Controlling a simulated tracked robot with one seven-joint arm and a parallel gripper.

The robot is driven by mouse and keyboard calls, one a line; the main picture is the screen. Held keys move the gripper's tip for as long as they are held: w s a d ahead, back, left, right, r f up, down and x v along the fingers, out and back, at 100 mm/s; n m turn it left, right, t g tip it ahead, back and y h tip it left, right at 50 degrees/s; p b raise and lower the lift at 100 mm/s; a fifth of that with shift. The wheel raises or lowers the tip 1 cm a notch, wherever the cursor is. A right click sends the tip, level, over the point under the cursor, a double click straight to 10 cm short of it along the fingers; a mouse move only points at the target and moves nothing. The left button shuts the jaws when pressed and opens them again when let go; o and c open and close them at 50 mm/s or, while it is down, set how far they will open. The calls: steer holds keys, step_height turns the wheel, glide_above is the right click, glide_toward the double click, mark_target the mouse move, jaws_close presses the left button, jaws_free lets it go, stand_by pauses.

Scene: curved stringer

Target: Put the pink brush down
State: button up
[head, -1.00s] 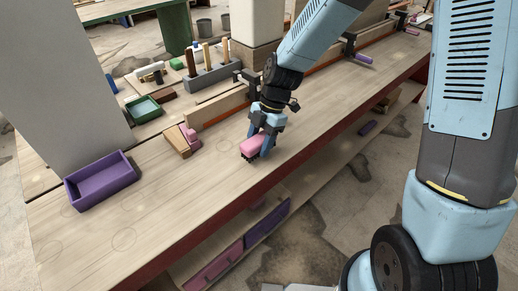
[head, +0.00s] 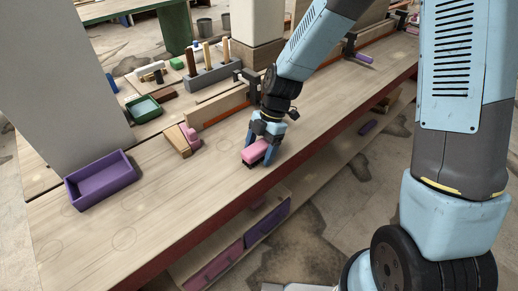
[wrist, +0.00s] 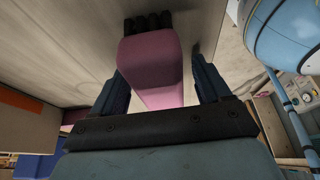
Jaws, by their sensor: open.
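The pink brush (head: 255,152) is at the front part of the wooden bench top (head: 190,190), its dark bristles toward the wood. It looks as if it rests on the bench. My gripper (head: 264,146) is right over it, pointing down. In the wrist view the pink brush (wrist: 152,62) lies between the two fingers (wrist: 160,90), with a finger on each side. The jaws are open around it. Whether a finger still touches the brush is hard to tell.
A purple tray (head: 102,182) stands on the left of the bench. A wooden block (head: 177,141) and a pink piece (head: 190,136) sit left of my gripper. Behind are a green tray (head: 144,109) and a grey tool holder (head: 212,77). The bench between tray and brush is clear.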

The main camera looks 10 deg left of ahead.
steer(key=v, duration=1.2)
steer(key=shift+s+a+r, duration=0.1)
steer(key=shift+d+r, duration=0.15)
steer(key=shift+d, duration=0.05)
steer(key=s+d+r+m+t+h, duration=0.1)
steer(key=s+d+r+m+t, duration=0.15)
steer(key=d+r+m, duration=0.45)
steer(key=s+d+r+m+t+h, duration=0.1)
steer(key=d+r+m+t, duration=0.2)
steer(key=d+r+m, duration=0.35)
steer(key=s+d+r+m+t+h, duration=0.1)
steer(key=s+d+r+m+t, duration=0.2)
steer(key=s+d+m, duration=0.7)
steer(key=shift+s+d+r+m+t, duration=0.35)
steer(key=shift+d+r+m, duration=0.75)
steer(key=shift+d+m, duration=0.95)
steer(key=shift+a, duration=0.25)
steer(key=shift+c, duration=0.3)
